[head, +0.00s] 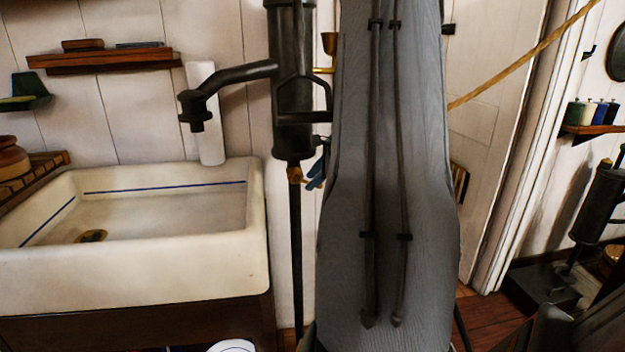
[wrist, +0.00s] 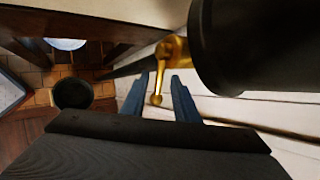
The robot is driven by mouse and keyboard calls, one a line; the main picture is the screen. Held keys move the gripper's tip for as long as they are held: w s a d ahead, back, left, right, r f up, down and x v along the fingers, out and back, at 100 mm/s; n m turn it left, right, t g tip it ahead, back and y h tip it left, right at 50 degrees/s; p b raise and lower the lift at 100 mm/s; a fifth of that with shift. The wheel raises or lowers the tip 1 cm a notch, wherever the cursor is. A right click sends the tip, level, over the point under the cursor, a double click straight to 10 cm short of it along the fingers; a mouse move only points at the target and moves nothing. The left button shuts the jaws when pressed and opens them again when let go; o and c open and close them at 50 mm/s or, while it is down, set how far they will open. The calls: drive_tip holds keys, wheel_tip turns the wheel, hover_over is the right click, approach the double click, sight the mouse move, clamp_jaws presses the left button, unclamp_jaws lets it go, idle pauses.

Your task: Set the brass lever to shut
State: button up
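The brass lever (wrist: 158,84) hangs from a brass fitting under a dark pump cylinder (wrist: 250,45) in the wrist view. It ends in a small round knob. My gripper (wrist: 160,78) is open, its two blue fingers on either side of the lever, with a visible gap on both sides. In the head view the brass lever (head: 294,173) shows small at the foot of the black pump cylinder (head: 293,100). My gripper's blue fingers (head: 316,176) are just right of it, partly hidden by my grey arm.
A white sink (head: 150,275) stands left of the pump, with a black spout (head: 230,76) over it. A thin dark pipe (head: 296,260) runs down below the lever. A dark round vessel (wrist: 72,93) is on the floor in the wrist view. A rope (head: 520,62) slants at right.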

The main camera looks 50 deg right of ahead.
drive_tip(key=v, duration=0.8)
idle(0.4)
